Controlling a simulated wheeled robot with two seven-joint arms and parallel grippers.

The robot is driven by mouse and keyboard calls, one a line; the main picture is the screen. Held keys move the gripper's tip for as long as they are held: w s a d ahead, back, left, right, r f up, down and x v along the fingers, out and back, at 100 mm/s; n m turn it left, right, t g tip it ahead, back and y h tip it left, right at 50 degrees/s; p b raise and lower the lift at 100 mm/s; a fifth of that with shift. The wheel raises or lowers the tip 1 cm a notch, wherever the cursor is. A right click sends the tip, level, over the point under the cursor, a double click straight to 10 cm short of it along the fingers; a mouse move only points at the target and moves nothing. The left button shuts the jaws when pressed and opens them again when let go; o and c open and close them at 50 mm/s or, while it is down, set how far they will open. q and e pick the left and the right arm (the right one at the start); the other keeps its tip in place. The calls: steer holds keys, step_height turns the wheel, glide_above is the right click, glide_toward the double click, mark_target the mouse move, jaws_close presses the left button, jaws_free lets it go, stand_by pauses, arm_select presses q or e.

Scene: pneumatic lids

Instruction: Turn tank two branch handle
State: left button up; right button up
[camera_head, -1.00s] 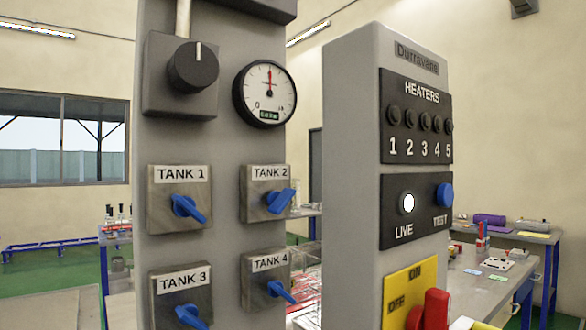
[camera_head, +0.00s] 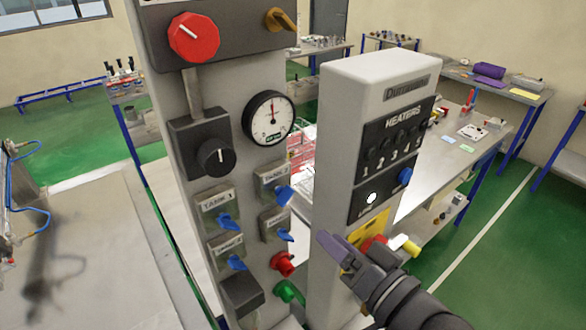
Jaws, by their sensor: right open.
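The tank 2 branch handle (camera_head: 284,195) is a blue lever on the plate labelled TANK 2 (camera_head: 269,180), on the right side of the grey panel column. It slants up to the right, unlike the tank 1 handle (camera_head: 229,221), which slants down to the right. My right gripper (camera_head: 344,251) has purple fingers and comes in from the lower right, in front of the heater box. It is open, empty, and below and to the right of the tank 2 handle, apart from it in the picture. My left gripper is not in view.
The grey heater box (camera_head: 376,75) stands right of the column, with a yellow switch plate (camera_head: 368,230) partly hidden by my gripper. Tank 3 (camera_head: 237,263) and tank 4 (camera_head: 286,236) handles sit below. Red (camera_head: 282,263) and green (camera_head: 290,292) fittings are lower still.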

mark_target(289, 199)
steer(key=x, duration=0.3)
steer(key=p+x, duration=0.1)
steer(key=x, duration=0.6)
steer(key=shift+s+a+r, duration=0.2)
steer(key=shift+a+r, duration=0.05)
steer(key=shift+r, duration=0.15)
jaws_close()
